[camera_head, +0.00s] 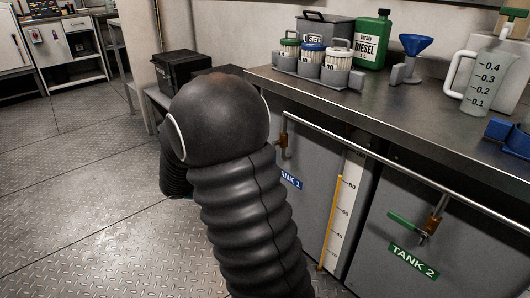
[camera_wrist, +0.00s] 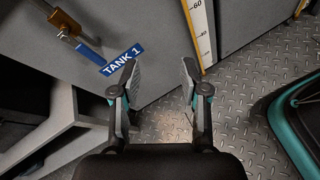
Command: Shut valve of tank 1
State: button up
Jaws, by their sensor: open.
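The tank 1 valve has a brass body (camera_wrist: 65,25) and a blue lever (camera_wrist: 90,52) at upper left in the wrist view. The lever slants down to the right, and its free end is beside the blue TANK 1 label (camera_wrist: 121,60). In the head view, part of the brass valve (camera_head: 284,146) shows under the pipe, with the lever hidden behind my arm and the label (camera_head: 290,180) partly covered. My gripper (camera_wrist: 157,76) is open and empty, to the right of the lever and apart from it. My arm hides the gripper in the head view.
The tank 2 valve has a green lever (camera_head: 405,222) above its green label (camera_head: 413,262). A level gauge (camera_head: 344,210) stands between the tanks. A horizontal pipe (camera_head: 390,160) runs under the counter edge. Bottles and a jug (camera_head: 490,82) stand on the counter. Metal floor (camera_head: 100,215) is clear at left.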

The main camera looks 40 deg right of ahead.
jog(key=w+d+f+n+t+h+p, duration=0.1)
jog(key=w+f+n+t+h, duration=0.1)
jog(key=w+n, duration=0.25)
jog(key=w+d+f+n+t+h+p, duration=0.1)
jog(key=w+f+n+t+h+p, duration=0.15)
jog(key=w, duration=0.35)
jog(key=shift+n+g, duration=0.25)
jog(key=shift+n, duration=0.05)
jog(key=d, duration=0.4)
jog(key=w+d, duration=0.1)
jog(key=d, duration=0.9)
jog(key=shift+w+f, duration=0.15)
jog(key=shift+w, duration=0.05)
grip_shut()
